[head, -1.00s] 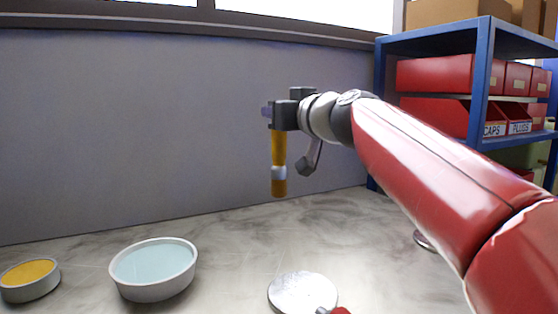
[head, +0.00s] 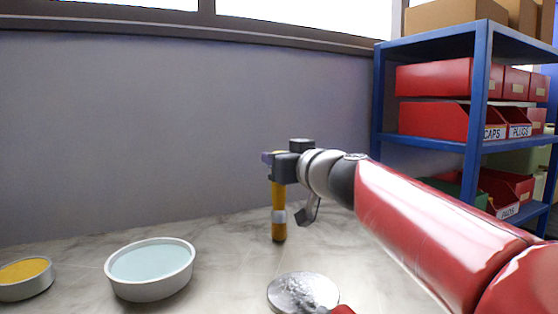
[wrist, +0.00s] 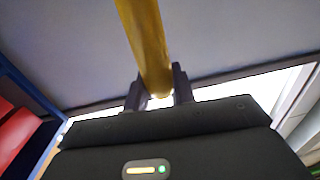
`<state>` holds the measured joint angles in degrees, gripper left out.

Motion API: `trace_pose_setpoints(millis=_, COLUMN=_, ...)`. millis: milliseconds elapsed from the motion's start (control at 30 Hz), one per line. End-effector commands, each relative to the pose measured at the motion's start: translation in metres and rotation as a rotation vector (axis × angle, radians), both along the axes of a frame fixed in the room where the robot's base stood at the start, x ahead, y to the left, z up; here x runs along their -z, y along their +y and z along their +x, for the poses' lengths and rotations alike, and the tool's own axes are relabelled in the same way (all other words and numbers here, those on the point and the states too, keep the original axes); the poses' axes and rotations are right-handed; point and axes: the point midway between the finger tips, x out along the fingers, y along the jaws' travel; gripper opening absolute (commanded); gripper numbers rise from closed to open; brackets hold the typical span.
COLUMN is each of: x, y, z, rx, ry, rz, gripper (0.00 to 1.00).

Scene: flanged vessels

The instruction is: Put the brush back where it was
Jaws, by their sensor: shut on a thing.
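The brush (head: 279,208) has a yellow handle, a pale metal band and a darker yellow-brown lower end. My gripper (head: 274,167) is shut on its upper part and holds it upright, lower end down, over the marbled worktop. I cannot tell whether the lower end touches the worktop. In the wrist view the yellow handle (wrist: 146,40) runs between the two dark fingers of my gripper (wrist: 158,90). No marked resting place for the brush can be made out.
A white bowl of pale blue liquid (head: 150,265) and a shallow dish with yellow content (head: 25,275) stand at left. A round silvery disc (head: 300,293) with a red-handled piece lies in front. A blue shelf (head: 470,105) with red bins stands at right. Worktop around the brush is clear.

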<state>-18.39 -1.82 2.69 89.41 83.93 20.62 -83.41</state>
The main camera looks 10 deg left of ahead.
Motion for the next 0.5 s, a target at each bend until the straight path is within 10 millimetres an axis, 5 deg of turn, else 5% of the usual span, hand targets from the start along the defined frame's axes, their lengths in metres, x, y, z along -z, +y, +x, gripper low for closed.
trace_pose_setpoints(millis=133, x=0.0044, y=0.0000, z=0.0000, rx=0.000, ry=-0.001, rz=0.001, gripper=0.00)
trace_pose_setpoints(millis=167, x=0.0028, y=0.0000, z=0.0000, rx=0.000, ry=0.000, rz=0.000, gripper=0.29)
trace_pose_setpoints(millis=300, x=0.0026, y=0.0001, z=0.0001, rx=0.000, ry=0.000, rz=0.000, gripper=0.47)
trace_pose_setpoints(millis=500, x=0.0025, y=0.0001, z=0.0001, rx=0.000, ry=0.000, rz=0.000, gripper=0.47)
